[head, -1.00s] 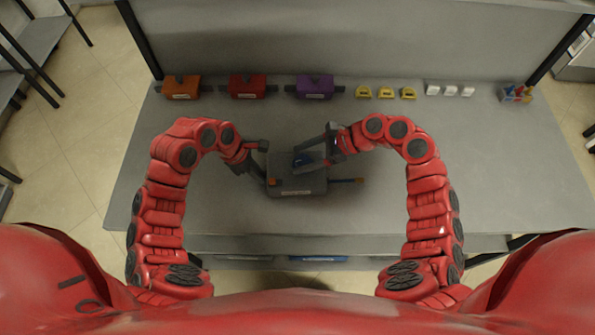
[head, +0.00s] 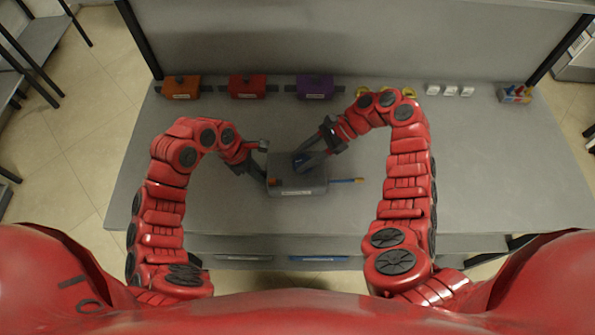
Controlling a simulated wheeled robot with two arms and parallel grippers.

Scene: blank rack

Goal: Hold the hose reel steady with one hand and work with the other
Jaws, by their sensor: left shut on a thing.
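The hose reel (head: 312,187) appears as a grey box with a pale label on its front, near the middle of the table. A thin blue bar with an orange end (head: 358,180) sticks out at its right side. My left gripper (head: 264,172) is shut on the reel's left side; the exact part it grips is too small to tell. My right gripper (head: 298,163) reaches down from the upper right over the reel's top. Its fingers look apart and cover much of the top, and I cannot tell whether they hold anything.
Orange (head: 181,88), red (head: 247,87) and purple (head: 315,88) boxes stand along the back. Yellow pieces (head: 362,92) are partly behind my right arm. White blocks (head: 450,90) and a bin of coloured items (head: 516,94) stand further right. The table's right side is clear.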

